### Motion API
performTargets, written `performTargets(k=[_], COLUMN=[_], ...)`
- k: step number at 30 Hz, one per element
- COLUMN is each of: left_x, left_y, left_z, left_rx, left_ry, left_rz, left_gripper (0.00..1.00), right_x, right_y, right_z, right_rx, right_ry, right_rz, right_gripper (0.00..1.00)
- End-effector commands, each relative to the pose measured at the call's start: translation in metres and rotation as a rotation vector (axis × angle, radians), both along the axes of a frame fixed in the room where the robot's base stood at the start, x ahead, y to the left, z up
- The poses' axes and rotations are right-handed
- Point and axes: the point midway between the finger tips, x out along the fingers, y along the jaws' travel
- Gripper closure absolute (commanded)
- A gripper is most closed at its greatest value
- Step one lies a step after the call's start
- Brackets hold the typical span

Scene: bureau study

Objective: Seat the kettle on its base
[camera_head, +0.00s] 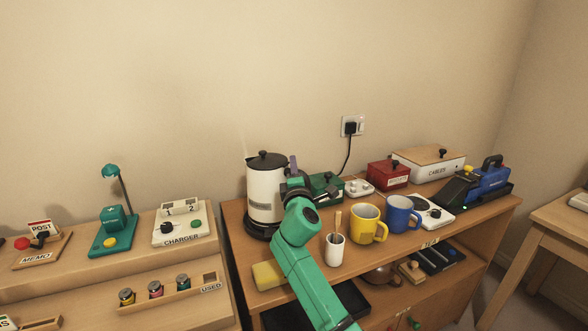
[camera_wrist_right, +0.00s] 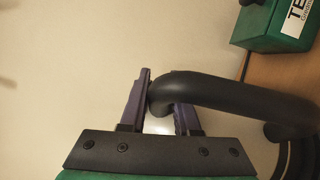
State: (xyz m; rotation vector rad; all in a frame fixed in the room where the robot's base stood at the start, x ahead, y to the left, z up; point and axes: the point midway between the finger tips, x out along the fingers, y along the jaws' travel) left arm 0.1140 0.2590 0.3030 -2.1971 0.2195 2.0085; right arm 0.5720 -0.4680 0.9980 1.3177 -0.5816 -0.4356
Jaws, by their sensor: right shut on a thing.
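The white kettle (camera_head: 264,194) with a black lid stands upright at the left end of the wooden cabinet top in the head view. A dark round base (camera_head: 258,230) shows under it. I cannot tell whether the kettle is fully down on it or slightly above. My right gripper (camera_head: 293,172) is at the kettle's right side, where the handle is, partly hidden by my arm. In the right wrist view, my gripper (camera_wrist_right: 160,92) is shut on the black kettle handle (camera_wrist_right: 240,98), which lies between its purple fingers. My left gripper is not in view.
A green box (camera_head: 326,188) stands just right of the kettle. A white cup (camera_head: 334,250), a yellow mug (camera_head: 367,226) and a blue mug (camera_head: 402,214) stand near the front. A yellow sponge (camera_head: 268,275) lies at the front left. A socket with a plug (camera_head: 351,127) is on the wall.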

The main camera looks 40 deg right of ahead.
Motion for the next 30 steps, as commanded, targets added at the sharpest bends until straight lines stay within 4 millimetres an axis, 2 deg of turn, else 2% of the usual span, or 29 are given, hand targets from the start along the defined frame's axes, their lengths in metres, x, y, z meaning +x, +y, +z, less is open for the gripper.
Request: performTargets(k=[16, 17, 18, 30], left_x=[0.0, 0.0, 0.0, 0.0], left_y=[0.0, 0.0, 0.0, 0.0], left_z=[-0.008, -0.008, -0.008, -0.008], left_rx=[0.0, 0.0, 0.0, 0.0], left_ry=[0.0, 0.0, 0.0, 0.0], left_rz=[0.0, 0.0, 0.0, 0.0], left_gripper=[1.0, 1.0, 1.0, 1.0], right_x=[0.0, 0.0, 0.0, 0.0], right_y=[0.001, 0.001, 0.001, 0.001], right_z=[-0.006, -0.006, -0.006, -0.012], right_rx=[-0.003, -0.003, -0.003, 0.002], right_ry=[-0.008, -0.008, -0.008, 0.006], right_rz=[0.002, 0.002, 0.003, 0.0], right_gripper=[1.0, 0.66, 0.57, 0.57])
